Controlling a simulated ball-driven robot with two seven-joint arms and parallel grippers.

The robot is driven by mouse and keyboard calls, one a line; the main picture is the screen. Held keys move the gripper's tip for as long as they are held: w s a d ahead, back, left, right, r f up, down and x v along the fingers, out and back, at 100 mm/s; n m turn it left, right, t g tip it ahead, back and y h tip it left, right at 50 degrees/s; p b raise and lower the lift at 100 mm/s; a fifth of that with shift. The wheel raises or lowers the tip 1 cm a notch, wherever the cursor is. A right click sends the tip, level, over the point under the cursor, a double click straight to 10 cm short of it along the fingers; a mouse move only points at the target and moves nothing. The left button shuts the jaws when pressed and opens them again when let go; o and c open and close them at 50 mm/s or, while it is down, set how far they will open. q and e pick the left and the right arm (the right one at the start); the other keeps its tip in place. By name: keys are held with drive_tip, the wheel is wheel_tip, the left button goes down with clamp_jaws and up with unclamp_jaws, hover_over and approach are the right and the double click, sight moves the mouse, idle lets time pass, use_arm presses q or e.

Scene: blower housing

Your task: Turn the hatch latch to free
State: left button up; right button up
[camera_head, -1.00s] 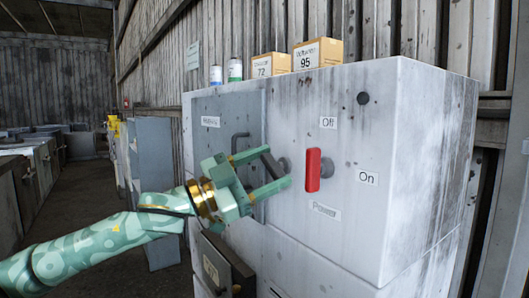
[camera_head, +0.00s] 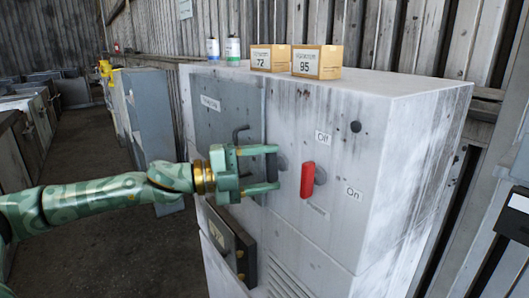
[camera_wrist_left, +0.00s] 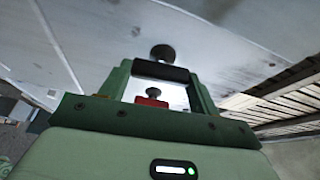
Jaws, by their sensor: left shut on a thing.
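The grey hatch (camera_head: 215,120) is a flat door on the left of the white housing's front, with a dark handle (camera_head: 237,137). The dark hatch latch (camera_head: 272,167) is a short bar at the hatch's right edge, standing about upright. My left gripper (camera_head: 272,169) reaches in from the left and is shut on the latch bar, with one finger above and one below it. In the left wrist view the dark bar (camera_wrist_left: 160,72) spans between the two fingers. The latch's pivot is mostly hidden behind the bar. My right gripper is not in view.
A red power switch (camera_head: 307,180) with On and Off labels sits just right of the latch. Two cardboard boxes (camera_head: 316,62) and two small cans (camera_head: 233,50) stand on the housing (camera_head: 400,95). A dark lower box (camera_head: 229,243) juts out below. The aisle at left is clear.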

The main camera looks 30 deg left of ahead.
use_arm(q)
drive_tip(key=shift+m+p, duration=0.65)
drive_tip(key=shift+m, duration=0.05)
drive_tip(key=shift+f, duration=0.1)
drive_tip(key=o, duration=1)
drive_tip(key=shift+s+a+f+b, duration=0.1)
drive_tip(key=shift+a+b, duration=0.1)
drive_tip(key=shift+b, duration=0.2)
drive_tip(key=b+v, duration=1)
drive_tip(key=r+b+v, duration=0.1)
drive_tip(key=b+v, duration=0.4)
drive_tip(key=v, duration=0.1)
